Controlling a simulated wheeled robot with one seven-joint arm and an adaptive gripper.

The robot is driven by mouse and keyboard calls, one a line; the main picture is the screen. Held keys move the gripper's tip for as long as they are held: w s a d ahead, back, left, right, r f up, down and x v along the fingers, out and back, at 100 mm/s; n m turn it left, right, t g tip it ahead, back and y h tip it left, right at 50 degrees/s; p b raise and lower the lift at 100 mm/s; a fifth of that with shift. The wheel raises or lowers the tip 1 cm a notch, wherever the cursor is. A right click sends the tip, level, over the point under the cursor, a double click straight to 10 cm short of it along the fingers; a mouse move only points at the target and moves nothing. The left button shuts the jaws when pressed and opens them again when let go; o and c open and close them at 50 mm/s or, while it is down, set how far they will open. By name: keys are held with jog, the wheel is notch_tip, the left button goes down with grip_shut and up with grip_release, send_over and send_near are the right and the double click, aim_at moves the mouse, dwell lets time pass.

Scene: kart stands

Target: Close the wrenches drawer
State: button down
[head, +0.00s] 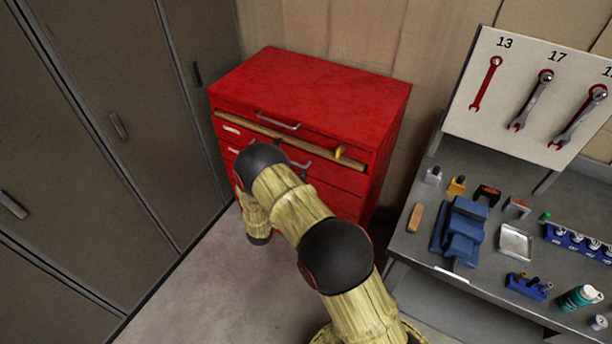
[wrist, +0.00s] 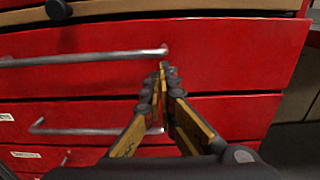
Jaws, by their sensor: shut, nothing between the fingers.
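The red tool cabinet (head: 310,85) stands against the back wall. One drawer below the top one is pulled out a little: its tan inside (head: 275,132) shows as a strip, with a yellow-ended item (head: 340,152) at its right. In the wrist view this tan strip (wrist: 130,15) runs along the top, above the red drawer front (wrist: 215,50) and its bar handle (wrist: 85,59). Drawer labels are unreadable, so I cannot tell which drawer is marked wrenches. My gripper (wrist: 164,70) is shut and empty, its tips by the right end of that handle; contact is unclear.
Grey lockers (head: 110,120) stand close on the left. A workbench (head: 425,235) with a blue vise (head: 462,232) and small tools is on the right, below a wrench board (head: 535,95). Floor (head: 210,290) shows clear in front. My arm hides part of the lower drawers.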

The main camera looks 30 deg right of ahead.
jog(key=p+v, duration=0.2)
jog(key=v, duration=0.8)
jog(key=s+d+f+m+g, duration=0.35)
jog(key=s+g, duration=0.25)
jog(key=s, duration=0.4)
jog(key=s+r+m+g+y, duration=0.3)
jog(key=s+r+m+g, duration=0.35)
jog(key=s, duration=0.35)
jog(key=s+a+r+m+t+y, duration=0.1)
jog(key=s+a+r+m+y, duration=0.45)
jog(key=r, duration=0.35)
jog(key=s+a+r+m+t+y, duration=0.1)
jog(key=s+a+r+m+y, duration=0.4)
jog(key=r, duration=0.4)
notch_tip(320, 180, up, 15)
jog(key=s+m+t+y, duration=0.1)
jog(key=s+m+t, duration=0.1)
jog(key=m+t, duration=0.2)
jog(key=shift+s+r+t, duration=0.15)
jog(key=shift+s+t, duration=0.1)
jog(key=shift+t, duration=0.8)
jog(key=shift+y, duration=0.25)
